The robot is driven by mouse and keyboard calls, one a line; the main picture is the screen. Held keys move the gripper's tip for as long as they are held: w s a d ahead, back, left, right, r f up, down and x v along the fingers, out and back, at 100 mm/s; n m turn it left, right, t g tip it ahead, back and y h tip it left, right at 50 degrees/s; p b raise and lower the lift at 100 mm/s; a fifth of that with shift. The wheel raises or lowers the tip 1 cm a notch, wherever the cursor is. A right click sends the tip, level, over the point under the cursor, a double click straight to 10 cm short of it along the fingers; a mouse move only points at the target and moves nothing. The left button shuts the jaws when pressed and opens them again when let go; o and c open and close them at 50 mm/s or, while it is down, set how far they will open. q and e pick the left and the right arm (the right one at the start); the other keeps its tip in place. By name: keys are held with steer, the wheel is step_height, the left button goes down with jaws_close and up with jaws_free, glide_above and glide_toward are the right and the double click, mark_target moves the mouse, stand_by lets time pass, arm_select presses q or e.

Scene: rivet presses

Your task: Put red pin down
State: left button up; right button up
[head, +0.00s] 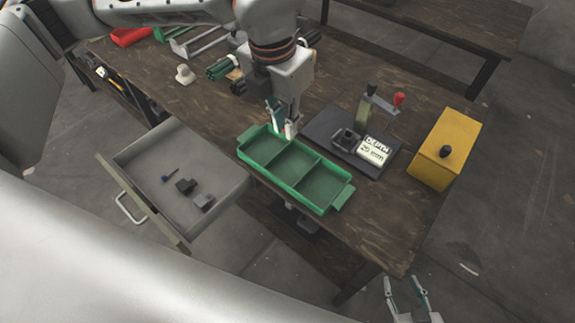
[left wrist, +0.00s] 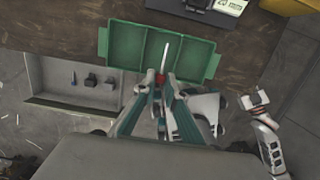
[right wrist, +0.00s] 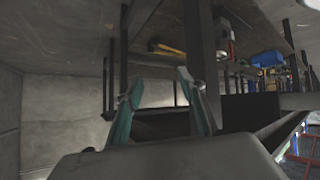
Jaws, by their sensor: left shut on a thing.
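My left gripper (head: 284,122) is above the green tray (head: 322,207), at its back left part in the head view. In the left wrist view its fingers (left wrist: 160,79) are closed on the red pin (left wrist: 158,80), a small red piece between the tips. A thin pale shaft (left wrist: 166,52) reaches from there across the tray's middle. The pin is hidden in the head view, and its height above the tray cannot be told. The tray's three compartments look empty. My right gripper (head: 411,290) is open and empty, low beside the table; its parted fingers show in the right wrist view (right wrist: 157,88).
An open drawer (head: 140,160) with small dark parts juts out left of the tray. A dark press base (head: 330,128) with a red-knobbed lever (head: 399,99) and a label stands behind right. A yellow box (head: 447,140) is further right. The front right table top is clear.

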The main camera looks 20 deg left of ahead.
arm_select(q)
glide_above(287, 175)
steer(key=f, duration=0.9)
steer(key=shift+s+a+f+b, duration=0.15)
steer(key=shift+s+f+b, duration=0.05)
steer(key=shift+f+b, duration=0.2)
steer(key=shift+f, duration=0.7)
step_height(287, 175, down, 4)
steer(key=shift+r+b, duration=0.25)
steer(key=shift+b, duration=0.1)
steer(key=shift+f, duration=0.1)
arm_select(e)
steer(key=shift+w+d+f, duration=0.25)
steer(key=shift+w+f, duration=0.05)
steer(key=shift+f, duration=0.05)
arm_select(q)
steer(key=shift+f, duration=0.15)
steer(key=o, duration=0.7)
arm_select(e)
steer(key=shift+s, duration=0.1)
